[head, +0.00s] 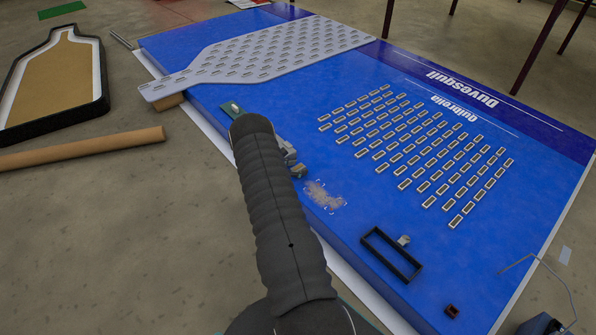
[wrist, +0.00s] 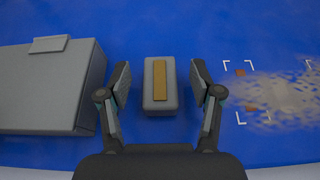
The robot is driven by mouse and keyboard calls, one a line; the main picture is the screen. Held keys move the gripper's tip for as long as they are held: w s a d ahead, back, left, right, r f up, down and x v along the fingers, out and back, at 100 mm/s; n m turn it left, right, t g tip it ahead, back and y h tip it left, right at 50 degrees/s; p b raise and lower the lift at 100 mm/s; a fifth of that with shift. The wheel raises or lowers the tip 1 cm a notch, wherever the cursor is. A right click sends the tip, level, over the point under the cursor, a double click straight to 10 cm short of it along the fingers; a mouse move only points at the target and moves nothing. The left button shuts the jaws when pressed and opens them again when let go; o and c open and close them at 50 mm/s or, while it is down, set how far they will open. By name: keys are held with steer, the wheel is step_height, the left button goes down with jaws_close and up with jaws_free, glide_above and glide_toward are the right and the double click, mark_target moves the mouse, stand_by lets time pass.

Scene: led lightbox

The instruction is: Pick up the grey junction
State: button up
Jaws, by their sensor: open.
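The grey junction (wrist: 149,98) is a small grey box with a tan strip along its top. In the wrist view it sits on the blue panel, between the two fingers. My gripper (wrist: 161,82) is open, with a finger on each side of the junction. A strip of blue shows between each finger and the junction, so neither appears to touch it. In the head view my dark arm covers much of this spot, and I cannot clearly make out the junction there.
A larger grey box (wrist: 45,95) stands left of my gripper in the wrist view. A dusty patch (head: 325,195) with corner marks lies right. The blue panel (head: 290,110) also carries a perforated grey plate (head: 262,55), rows of small modules and a black frame (head: 391,256).

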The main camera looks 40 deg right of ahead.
mark_target(299, 168)
jaws_close()
steer(key=shift+r, duration=0.5)
steer(key=r, duration=0.4)
steer(key=shift+s+d+p, duration=0.25)
steer(key=shift+p, duration=0.15)
steer(key=s+d+r, duration=0.5)
steer(key=s+r, duration=0.1)
steer(key=s, duration=0.3)
steer(key=shift+s+d+p, duration=0.15)
steer(key=shift+d+p, duration=0.25)
steer(key=shift+r, duration=0.15)
